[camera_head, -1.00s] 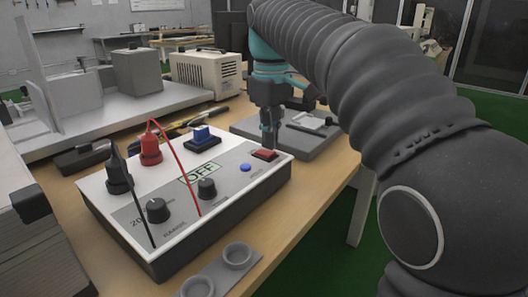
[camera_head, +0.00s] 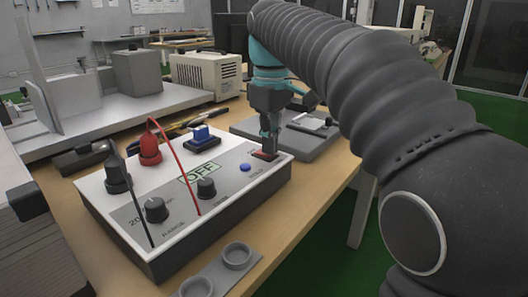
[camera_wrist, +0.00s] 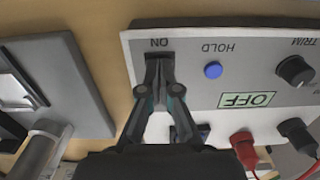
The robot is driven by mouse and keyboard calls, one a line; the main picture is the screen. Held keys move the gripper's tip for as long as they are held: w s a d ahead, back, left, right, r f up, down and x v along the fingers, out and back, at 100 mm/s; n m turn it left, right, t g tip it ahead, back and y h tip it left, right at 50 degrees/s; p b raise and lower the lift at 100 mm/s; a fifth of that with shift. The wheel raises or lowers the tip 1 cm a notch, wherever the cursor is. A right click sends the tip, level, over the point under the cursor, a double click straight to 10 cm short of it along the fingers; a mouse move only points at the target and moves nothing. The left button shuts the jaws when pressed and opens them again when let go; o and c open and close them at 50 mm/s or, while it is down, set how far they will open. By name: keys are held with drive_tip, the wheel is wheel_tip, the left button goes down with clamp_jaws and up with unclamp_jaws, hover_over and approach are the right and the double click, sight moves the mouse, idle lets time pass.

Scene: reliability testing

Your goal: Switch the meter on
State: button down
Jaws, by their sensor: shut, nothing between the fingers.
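The meter (camera_head: 228,218) is a white-topped box with dark sides on the wooden table. Its display (camera_head: 199,173) reads OFF, and it also shows upside down in the wrist view (camera_wrist: 246,100). A red rocker switch (camera_head: 262,156) sits at the meter's right corner, partly hidden by my gripper (camera_head: 269,152). In the wrist view my gripper (camera_wrist: 159,62) is shut and empty, with its tips over the switch beside the ON label (camera_wrist: 159,43). The tips seem to be at or touching the switch; exact contact is hidden. A blue HOLD button (camera_head: 246,167) is next to it.
Black (camera_head: 117,176) and red (camera_head: 149,149) plugs with leads stand on the meter, with two dark knobs (camera_head: 156,209). A grey plate (camera_head: 306,139) lies behind the meter. A grey holder with round cups (camera_head: 237,255) lies in front.

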drive_tip(key=shift+f, duration=0.25)
drive_tip(key=shift+r, duration=0.1)
wheel_tip(320, 180, up, 5)
drive_tip(key=p, duration=0.4)
drive_tip(key=shift+p, duration=0.3)
drive_tip(key=shift+r, duration=0.95)
drive_tip(key=shift+s+d, duration=0.25)
drive_tip(key=s+d+f+m+t, duration=0.2)
drive_tip(key=s+d+f+m, duration=0.3)
drive_tip(key=s+f, duration=0.5)
drive_tip(key=s+d+f+m+t, duration=0.3)
drive_tip(key=s+d+f+m, duration=0.2)
drive_tip(key=s+d+f, duration=0.4)
drive_tip(key=shift+s+f+t, duration=0.3)
drive_tip(key=shift+s+f, duration=0.2)
drive_tip(key=shift+s, duration=0.25)
